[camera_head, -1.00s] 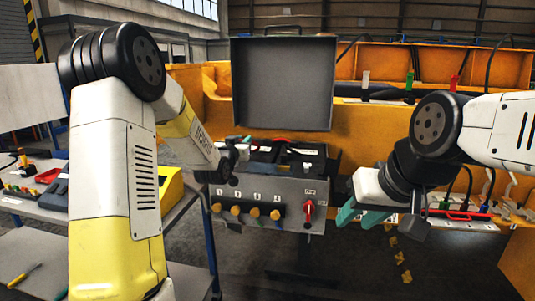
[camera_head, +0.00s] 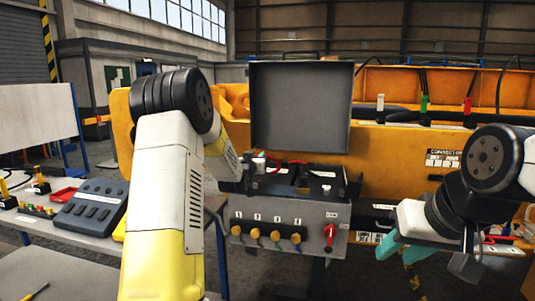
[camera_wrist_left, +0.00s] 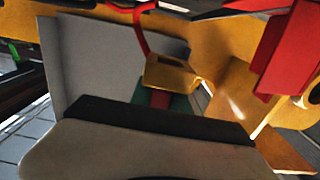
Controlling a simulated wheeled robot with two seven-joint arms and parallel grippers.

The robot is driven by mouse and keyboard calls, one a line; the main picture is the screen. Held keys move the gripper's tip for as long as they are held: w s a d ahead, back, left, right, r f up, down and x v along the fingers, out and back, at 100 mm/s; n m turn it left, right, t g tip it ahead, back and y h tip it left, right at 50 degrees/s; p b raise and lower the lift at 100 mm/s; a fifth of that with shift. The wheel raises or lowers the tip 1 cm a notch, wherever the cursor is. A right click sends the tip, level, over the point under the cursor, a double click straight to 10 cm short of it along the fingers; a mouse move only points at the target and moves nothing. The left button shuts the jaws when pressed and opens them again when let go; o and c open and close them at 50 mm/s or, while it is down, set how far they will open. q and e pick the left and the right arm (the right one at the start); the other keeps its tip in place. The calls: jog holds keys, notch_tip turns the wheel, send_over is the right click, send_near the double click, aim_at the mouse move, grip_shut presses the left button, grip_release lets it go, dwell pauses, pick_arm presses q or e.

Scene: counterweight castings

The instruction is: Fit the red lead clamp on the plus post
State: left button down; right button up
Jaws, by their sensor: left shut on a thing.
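My left gripper (camera_head: 246,180) is at the left end of the open grey battery box (camera_head: 285,220), partly hidden by my arm. In the left wrist view, a brass clamp (camera_wrist_left: 170,74) on a red lead (camera_wrist_left: 140,25) is by the fingertips. The gripper is shut on this clamp, with a green surface beneath it. The lead also shows as a red arc in the head view (camera_head: 272,159). A black battery (camera_head: 318,174) sits in the box. I cannot tell which post is plus. My right gripper (camera_head: 405,248), with teal fingertips, is open and empty right of the box.
The box's grey lid (camera_head: 301,107) stands upright behind. Its front has several brass knobs and a red switch (camera_head: 329,236). A large red block (camera_wrist_left: 277,50) is close in the left wrist view. A bench with a dark button panel (camera_head: 92,206) stands left.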

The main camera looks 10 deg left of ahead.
pick_arm(q)
jog(key=shift+f, duration=2)
jog(key=shift+f, duration=1.6)
jog(key=c, duration=1.2)
grip_release()
jog(key=shift+o, duration=0.2)
jog(key=shift+s, duration=0.15)
jog(key=s, duration=0.7)
jog(key=shift+s+a, duration=0.1)
jog(key=shift+s, duration=0.2)
